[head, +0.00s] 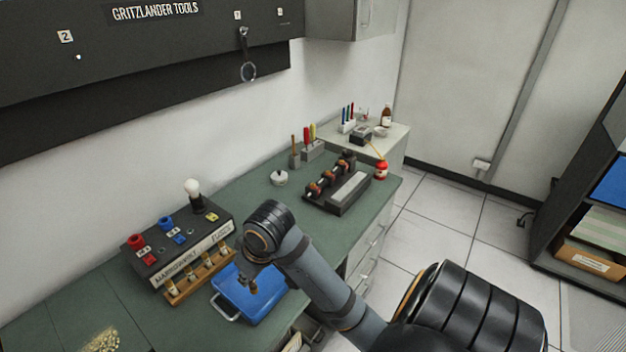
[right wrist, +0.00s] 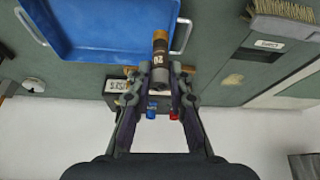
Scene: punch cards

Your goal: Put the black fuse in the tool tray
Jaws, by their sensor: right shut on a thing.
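The blue tool tray (head: 262,306) with metal handles lies on the green bench in front of the fuse rack. My right gripper (right wrist: 161,76) is shut on the black fuse (right wrist: 160,62), a dark cylinder with a brass-coloured end and pale markings. In the head view my right gripper is over the tray, small and partly hidden by my arm. In the right wrist view the fuse's brass end overlaps the edge of the blue tray (right wrist: 95,25); its height above the tray is hard to tell. My left gripper is out of view.
A wooden rack (head: 202,280) with several fuses stands beside the tray, before a dark box (head: 170,240) with red and blue terminals. A device with orange-brown parts (head: 335,190) sits farther right. A brush (right wrist: 283,10) shows in the wrist view.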

